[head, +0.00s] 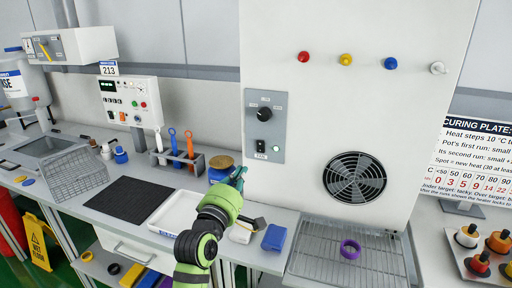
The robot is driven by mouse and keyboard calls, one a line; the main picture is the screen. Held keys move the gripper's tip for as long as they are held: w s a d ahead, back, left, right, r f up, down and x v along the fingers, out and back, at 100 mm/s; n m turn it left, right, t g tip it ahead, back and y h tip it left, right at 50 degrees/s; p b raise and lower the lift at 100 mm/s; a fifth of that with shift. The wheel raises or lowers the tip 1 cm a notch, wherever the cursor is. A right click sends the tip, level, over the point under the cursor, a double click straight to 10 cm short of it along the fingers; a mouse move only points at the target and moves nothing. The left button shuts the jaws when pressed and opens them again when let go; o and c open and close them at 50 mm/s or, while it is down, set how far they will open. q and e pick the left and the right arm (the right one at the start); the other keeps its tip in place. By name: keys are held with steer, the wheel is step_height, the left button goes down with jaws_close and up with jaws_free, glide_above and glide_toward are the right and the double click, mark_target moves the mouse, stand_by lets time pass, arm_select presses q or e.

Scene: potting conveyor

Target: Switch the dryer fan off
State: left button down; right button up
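The dryer is a tall white cabinet with a round black fan grille (355,178) low on its front. A grey control panel (280,125) on its left part carries a black knob (264,114). Below the knob is a small black switch (261,145) with a label reading FAN under it. My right gripper is out of view.
A tool rack (178,160), a white tray (172,212) and a blue block (274,237) are on the bench near my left arm. A wire rack (325,262) with a purple ring (350,249) lies below the fan. The cabinet face around the switch is clear.

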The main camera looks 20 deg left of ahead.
mark_target(259, 142)
arm_select(q)
steer(key=w, duration=0.4)
steer(key=w+r+p, duration=0.1)
steer(key=w, duration=0.3)
steer(key=w+p, duration=0.1)
steer(key=w, duration=0.3)
steer(key=shift+w+d+r, duration=0.2)
steer(key=shift+w+r, duration=0.05)
steer(key=shift+w+r+p, duration=0.2)
steer(key=shift+r+p, duration=0.15)
steer(key=shift+p, duration=0.6)
steer(key=shift+f+g, duration=0.2)
steer(key=shift+g, duration=0.1)
